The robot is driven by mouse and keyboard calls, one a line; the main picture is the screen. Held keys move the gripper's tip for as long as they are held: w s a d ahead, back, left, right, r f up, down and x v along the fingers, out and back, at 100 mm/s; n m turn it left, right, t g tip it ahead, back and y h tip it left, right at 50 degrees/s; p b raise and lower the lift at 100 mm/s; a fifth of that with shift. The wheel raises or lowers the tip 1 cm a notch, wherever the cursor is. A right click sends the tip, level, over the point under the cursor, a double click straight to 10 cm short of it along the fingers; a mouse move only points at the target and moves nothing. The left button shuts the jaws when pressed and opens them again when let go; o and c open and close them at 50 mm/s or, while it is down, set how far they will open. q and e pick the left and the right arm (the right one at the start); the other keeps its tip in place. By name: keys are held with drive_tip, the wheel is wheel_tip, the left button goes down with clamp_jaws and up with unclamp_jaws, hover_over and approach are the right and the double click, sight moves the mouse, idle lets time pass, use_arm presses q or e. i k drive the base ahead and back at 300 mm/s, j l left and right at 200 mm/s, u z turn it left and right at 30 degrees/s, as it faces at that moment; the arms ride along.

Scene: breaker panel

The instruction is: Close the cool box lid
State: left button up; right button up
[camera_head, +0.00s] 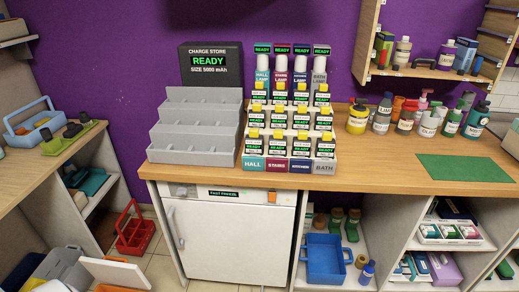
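A flat white panel (115,272) with orange parts beside it stands at the bottom left edge of the head view. It may be the cool box with its lid, but the picture cuts it off and I cannot tell how far the lid is open. A grey and white container (58,265) is just left of it, also cut off. Neither of my grippers is in view.
A white freezer cabinet (234,240) stands under the wooden counter, its door shut. A red carrier (135,231) stands on the tiled floor. Grey racks (196,124) and a lit battery display (290,130) are on the counter. A blue bin (325,259) is on a low shelf.

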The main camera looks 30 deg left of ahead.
sight(105, 270)
drive_tip(key=u, duration=1.3)
